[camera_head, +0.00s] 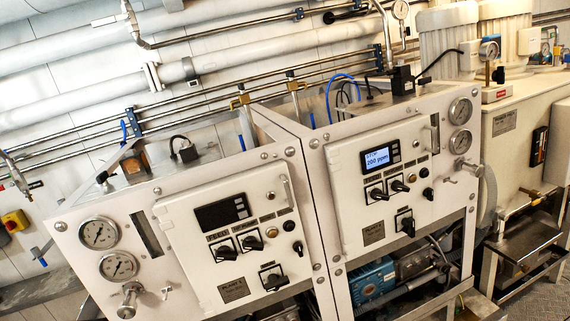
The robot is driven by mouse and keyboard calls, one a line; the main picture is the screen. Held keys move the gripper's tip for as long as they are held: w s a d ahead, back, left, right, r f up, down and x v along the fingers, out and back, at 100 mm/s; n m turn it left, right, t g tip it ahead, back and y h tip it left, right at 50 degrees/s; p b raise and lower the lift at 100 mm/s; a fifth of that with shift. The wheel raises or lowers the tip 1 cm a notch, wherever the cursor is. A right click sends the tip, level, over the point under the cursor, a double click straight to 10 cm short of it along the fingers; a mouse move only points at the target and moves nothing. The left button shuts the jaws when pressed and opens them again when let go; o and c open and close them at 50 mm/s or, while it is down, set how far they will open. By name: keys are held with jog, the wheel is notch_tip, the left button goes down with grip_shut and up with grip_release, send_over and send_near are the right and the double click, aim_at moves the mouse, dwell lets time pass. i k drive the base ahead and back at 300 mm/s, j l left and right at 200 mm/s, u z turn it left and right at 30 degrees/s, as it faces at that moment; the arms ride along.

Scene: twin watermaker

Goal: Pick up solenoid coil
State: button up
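Black parts that look like solenoid coils show on top of the two white cabinets. One black block (402,79) with a black cable stands at the back of the right cabinet's top. A smaller black part (188,153) with a looped black cable sits on the left cabinet's top. I cannot tell which of them is the solenoid coil, or whether one lies loose. My gripper does not show in the view, and nothing held is visible.
The left cabinet (167,207) and right cabinet (318,173) carry gauges, switches and displays. Steel pipes (200,88) run along the wall behind them. A beige unit (512,152) with large motors stands at the right. A yellow-and-red emergency switch (14,221) is at the far left.

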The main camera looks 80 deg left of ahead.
aim_at(134, 165)
jog(key=u, duration=2.8)
jog(key=i+l+u, duration=0.6)
jog(key=l+u, duration=0.2)
jog(key=j, duration=0.05)
